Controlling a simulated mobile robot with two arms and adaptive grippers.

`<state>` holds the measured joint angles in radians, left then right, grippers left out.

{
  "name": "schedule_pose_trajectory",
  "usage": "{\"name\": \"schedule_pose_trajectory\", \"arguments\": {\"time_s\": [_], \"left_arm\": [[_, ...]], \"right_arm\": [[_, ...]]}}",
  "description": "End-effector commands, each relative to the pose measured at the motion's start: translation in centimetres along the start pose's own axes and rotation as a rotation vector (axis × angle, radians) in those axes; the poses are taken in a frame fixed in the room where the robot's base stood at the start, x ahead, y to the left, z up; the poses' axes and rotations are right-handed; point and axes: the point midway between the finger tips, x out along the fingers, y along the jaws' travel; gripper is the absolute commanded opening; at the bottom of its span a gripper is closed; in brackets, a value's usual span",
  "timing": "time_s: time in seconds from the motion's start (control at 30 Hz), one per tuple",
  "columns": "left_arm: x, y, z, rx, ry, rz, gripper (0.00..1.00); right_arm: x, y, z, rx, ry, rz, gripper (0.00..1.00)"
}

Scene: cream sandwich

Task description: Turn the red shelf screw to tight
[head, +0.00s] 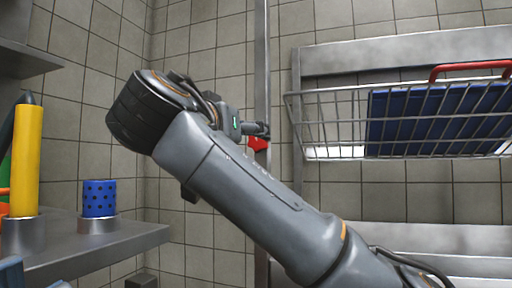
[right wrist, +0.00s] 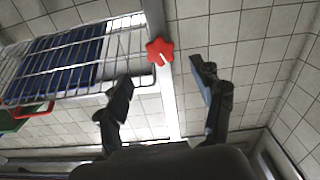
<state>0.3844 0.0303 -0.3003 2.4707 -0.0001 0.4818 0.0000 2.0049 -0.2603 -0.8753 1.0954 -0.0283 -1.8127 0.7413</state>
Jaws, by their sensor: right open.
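The red shelf screw (right wrist: 160,51) is a star-shaped knob with a white mark, on a light vertical post (right wrist: 165,100). In the right wrist view it lies ahead of my open right gripper (right wrist: 164,80), in line with the gap between the two fingers and apart from them. In the head view the screw (head: 257,143) shows just below my right gripper (head: 262,129), which partly covers it; my right arm crosses the middle of that view. My left gripper is in neither view.
A wire basket shelf (head: 340,120) with a blue thing (head: 440,118) and a red handle (head: 470,68) is right of the post. At left, a metal shelf (head: 140,238) holds a yellow cylinder (head: 26,160) and a blue dotted cup (head: 99,198). Tiled walls stand behind.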

Motion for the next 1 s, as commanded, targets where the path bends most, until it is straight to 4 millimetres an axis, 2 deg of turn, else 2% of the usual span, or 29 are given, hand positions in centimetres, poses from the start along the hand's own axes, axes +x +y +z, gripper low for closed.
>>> {"name": "schedule_pose_trajectory", "arguments": {"time_s": [0.1, 0.3, 0.5, 0.77, 0.8, 0.87, 1.0], "left_arm": [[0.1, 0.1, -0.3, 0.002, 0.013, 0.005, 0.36], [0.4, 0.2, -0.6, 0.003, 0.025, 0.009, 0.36], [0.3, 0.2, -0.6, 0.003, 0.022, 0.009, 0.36], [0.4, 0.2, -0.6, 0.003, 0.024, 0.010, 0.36], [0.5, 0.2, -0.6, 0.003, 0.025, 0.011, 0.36], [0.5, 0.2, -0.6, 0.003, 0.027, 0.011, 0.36], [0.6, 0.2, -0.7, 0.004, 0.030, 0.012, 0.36]], "right_arm": [[2.6, 0.1, 0.1, 0.001, -0.001, 0.004, 0.67], [5.9, 0.0, 0.0, 0.001, -0.001, 0.002, 0.67], [7.3, 0.0, 0.0, 0.001, 0.000, 0.000, 0.67], [7.4, 0.0, 0.0, 0.001, 0.001, -0.002, 0.67], [7.4, 0.0, 0.0, 0.001, 0.001, -0.001, 0.65], [7.4, 0.0, 0.0, 0.001, 0.001, -0.001, 0.53], [7.4, 0.0, 0.0, 0.001, 0.000, -0.001, 0.24]]}}
